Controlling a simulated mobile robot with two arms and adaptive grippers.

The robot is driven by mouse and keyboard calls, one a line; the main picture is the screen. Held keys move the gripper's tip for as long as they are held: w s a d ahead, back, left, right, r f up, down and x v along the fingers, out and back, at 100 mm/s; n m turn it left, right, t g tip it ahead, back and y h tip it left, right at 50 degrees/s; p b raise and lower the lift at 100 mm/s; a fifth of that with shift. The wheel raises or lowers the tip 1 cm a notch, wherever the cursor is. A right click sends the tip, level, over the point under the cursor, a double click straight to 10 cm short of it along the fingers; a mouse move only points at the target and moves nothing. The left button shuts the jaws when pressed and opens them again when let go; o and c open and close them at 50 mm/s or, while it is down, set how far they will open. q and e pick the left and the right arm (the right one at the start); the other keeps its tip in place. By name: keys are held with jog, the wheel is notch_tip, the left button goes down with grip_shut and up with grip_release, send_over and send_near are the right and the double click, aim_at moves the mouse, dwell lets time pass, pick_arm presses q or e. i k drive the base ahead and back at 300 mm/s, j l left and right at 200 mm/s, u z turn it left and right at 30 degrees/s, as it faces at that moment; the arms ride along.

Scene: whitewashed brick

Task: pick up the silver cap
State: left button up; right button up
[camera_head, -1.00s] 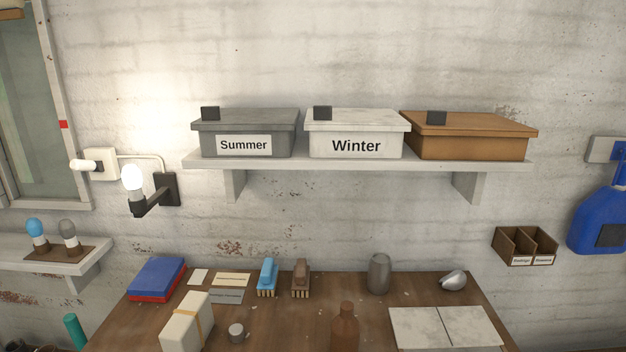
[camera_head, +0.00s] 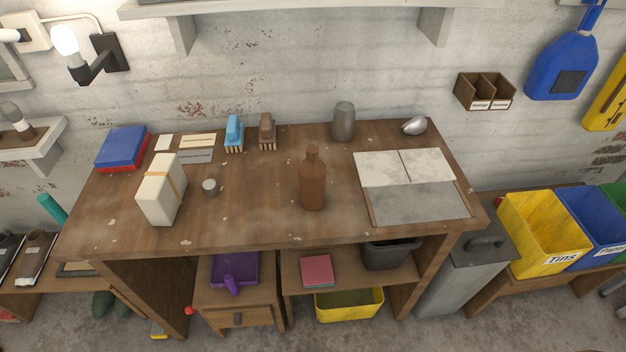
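A small silver-grey round cap (camera_head: 210,187) lies on the wooden workbench (camera_head: 255,215), left of its middle. It sits just right of a cream block with a tan band (camera_head: 162,190), with a small gap between them. A brown bottle (camera_head: 312,182) stands upright to the right of the cap. Neither of my grippers is in view.
At the bench's back are a red-and-blue box (camera_head: 122,149), two brushes (camera_head: 234,133), a grey canister (camera_head: 343,122) and a shiny metal item (camera_head: 415,126). Pale panels (camera_head: 405,168) lie on the right. The bench front is mostly clear. Coloured bins (camera_head: 546,235) stand at right.

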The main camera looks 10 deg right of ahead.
aim_at(210, 186)
jog(key=z, duration=1.9)
jog(key=k+j+u, duration=0.1)
jog(key=u, duration=0.35)
jog(key=j+u, duration=0.2)
jog(key=u, duration=0.25)
jog(key=j+u, duration=0.15)
jog(key=u, duration=0.3)
jog(key=k+j, duration=0.05)
